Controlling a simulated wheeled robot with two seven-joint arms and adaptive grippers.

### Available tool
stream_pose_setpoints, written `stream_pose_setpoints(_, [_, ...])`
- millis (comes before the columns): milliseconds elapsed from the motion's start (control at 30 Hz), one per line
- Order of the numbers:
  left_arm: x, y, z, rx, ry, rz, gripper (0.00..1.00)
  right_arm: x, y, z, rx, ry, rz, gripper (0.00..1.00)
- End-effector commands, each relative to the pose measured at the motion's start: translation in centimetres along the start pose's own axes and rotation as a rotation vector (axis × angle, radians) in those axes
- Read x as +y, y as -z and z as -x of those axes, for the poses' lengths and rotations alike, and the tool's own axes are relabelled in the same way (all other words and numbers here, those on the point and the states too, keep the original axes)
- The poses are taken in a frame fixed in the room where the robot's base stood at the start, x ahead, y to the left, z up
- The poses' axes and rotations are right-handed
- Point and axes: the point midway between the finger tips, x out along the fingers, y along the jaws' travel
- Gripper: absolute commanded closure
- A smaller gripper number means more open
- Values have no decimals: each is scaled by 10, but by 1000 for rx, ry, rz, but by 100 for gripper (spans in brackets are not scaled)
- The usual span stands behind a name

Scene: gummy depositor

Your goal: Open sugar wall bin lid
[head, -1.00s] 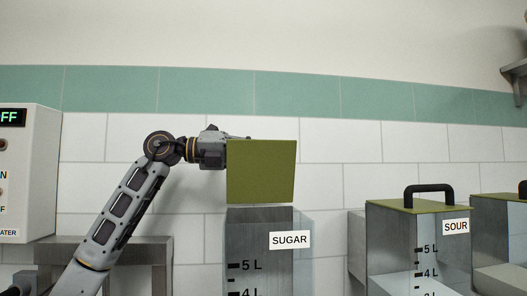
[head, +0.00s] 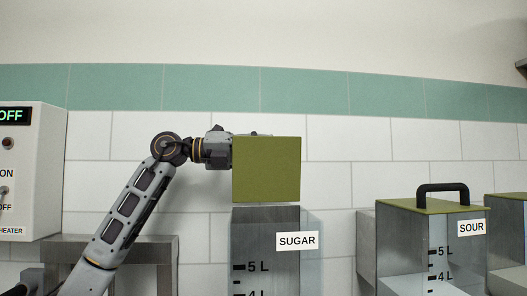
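The sugar bin (head: 265,250) is a clear box with a SUGAR label and litre marks, standing right of centre. Its olive-green lid (head: 266,169) stands upright above the bin's top, its flat face toward me, so the bin is open. My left gripper (head: 228,148) reaches in from the left behind the lid. The lid hides its fingertips and the lid's handle, so I cannot tell whether the fingers are shut on anything. My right gripper is not in view.
A SOUR bin (head: 398,250) with a closed green lid and black handle stands to the right, with another bin (head: 507,240) beyond it. A white heater control box (head: 32,160) reading OFF is at the left. A grey metal stand (head: 150,249) is behind my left arm.

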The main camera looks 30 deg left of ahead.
Motion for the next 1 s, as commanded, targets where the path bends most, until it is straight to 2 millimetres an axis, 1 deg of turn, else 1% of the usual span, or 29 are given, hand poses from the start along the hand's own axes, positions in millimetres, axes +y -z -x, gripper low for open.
stream_pose_setpoints(267, [-1,1,0,3,1,0,64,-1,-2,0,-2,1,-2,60])
stream_pose_setpoints(467, [0,1,7,2,-1,1,64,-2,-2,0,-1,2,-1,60])
stream_pose_setpoints(667, [-1,1,25,1,-1,0,64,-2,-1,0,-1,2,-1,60])
stream_pose_setpoints(1000, [-1,1,68,0,-2,0,64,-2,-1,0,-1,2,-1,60])
